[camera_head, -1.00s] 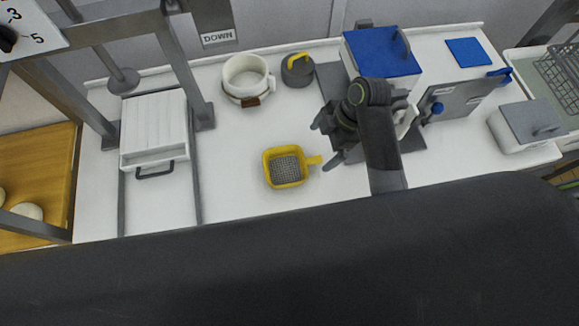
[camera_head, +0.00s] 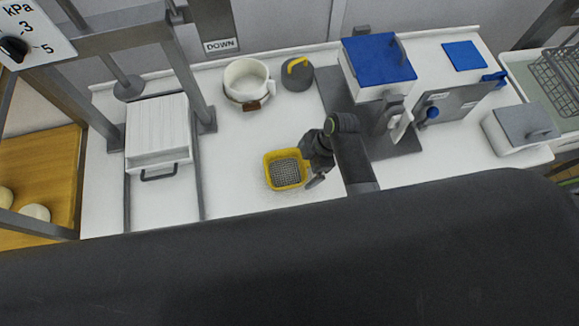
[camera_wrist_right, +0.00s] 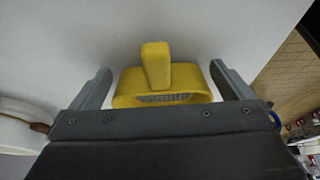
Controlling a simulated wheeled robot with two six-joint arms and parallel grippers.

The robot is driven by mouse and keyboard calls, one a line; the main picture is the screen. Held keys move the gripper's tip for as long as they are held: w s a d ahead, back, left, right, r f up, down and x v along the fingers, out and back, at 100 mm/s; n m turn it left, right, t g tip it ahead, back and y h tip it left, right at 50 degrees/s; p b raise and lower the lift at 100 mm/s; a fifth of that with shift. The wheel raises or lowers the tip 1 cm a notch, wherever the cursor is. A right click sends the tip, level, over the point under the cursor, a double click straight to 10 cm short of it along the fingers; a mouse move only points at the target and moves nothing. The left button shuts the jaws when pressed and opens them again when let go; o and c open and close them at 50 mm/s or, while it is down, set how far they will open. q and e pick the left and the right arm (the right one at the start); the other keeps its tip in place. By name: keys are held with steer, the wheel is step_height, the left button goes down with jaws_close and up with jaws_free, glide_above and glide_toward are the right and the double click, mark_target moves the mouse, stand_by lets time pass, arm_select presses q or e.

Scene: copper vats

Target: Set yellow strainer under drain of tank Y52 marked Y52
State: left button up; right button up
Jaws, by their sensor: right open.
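The yellow strainer (camera_head: 286,171), a square cup with a grey mesh bottom, stands on the white worktop. My right gripper (camera_head: 309,163) is at its right side, over the handle. In the right wrist view, the yellow strainer (camera_wrist_right: 126,88) has its handle between the two spread fingers of my right gripper (camera_wrist_right: 159,68), with gaps on both sides. The gripper is open and holds nothing. My left gripper is not in view. I can read no Y52 mark, so I cannot tell which thing is the tank or where its drain is.
A blue-lidded machine (camera_head: 382,70) stands at the back right, with a grey lidded box (camera_head: 520,128) farther right. A white pot (camera_head: 247,80) and a dark yellow-handled weight (camera_head: 297,74) stand behind the strainer. A press frame with a white block (camera_head: 158,130) is at left.

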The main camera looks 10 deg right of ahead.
steer(key=shift+c, duration=0.4)
steer(key=c, duration=0.9)
steer(key=shift+o, duration=0.2)
steer(key=shift+r, duration=0.15)
